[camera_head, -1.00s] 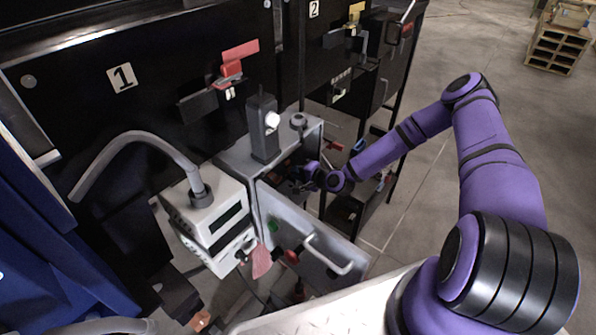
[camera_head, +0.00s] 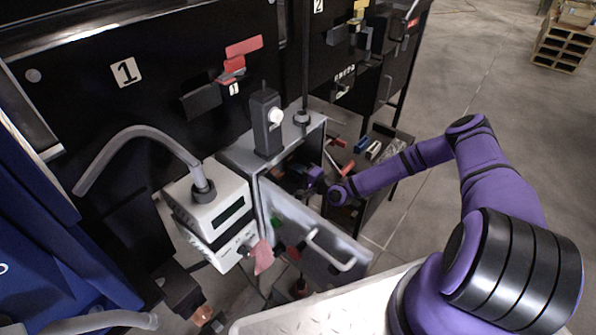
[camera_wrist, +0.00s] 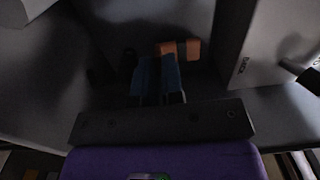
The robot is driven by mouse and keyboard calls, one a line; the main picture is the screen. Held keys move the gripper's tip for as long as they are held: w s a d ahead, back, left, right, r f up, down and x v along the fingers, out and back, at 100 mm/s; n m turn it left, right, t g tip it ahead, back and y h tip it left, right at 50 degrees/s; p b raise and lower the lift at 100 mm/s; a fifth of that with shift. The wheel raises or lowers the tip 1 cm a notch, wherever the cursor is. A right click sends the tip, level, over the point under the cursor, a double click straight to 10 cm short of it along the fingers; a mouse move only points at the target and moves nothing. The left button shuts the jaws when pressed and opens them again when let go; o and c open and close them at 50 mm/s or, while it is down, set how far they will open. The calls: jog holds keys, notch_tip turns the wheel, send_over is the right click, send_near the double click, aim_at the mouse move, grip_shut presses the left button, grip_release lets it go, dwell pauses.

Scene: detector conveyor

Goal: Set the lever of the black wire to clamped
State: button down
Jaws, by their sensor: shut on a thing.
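My gripper (camera_head: 312,184) is inside the open grey metal box (camera_head: 240,150), at its right side. In the wrist view the two blue fingers of my gripper (camera_wrist: 159,62) are close together, with their tips at a small orange lever-like piece (camera_wrist: 192,47) that has a dark band. The fingers seem shut on this orange piece, whose left end they partly cover. A dark upright shape (camera_wrist: 128,60) stands just left of the fingers; I cannot tell if it is the black wire. The box interior is very dark, and the lever's setting cannot be made out.
The box's grey door (camera_head: 325,248) with its handle hangs open in front. A white instrument (camera_head: 210,205) stands left of it. Black cabinets (camera_head: 130,110) fill the back. A shelf with colored tools (camera_head: 370,150) lies right of the box.

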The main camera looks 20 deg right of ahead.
jog(key=c, duration=1.2)
grip_release()
jog(key=shift+f, duration=0.1)
jog(key=shift+c, duration=0.2)
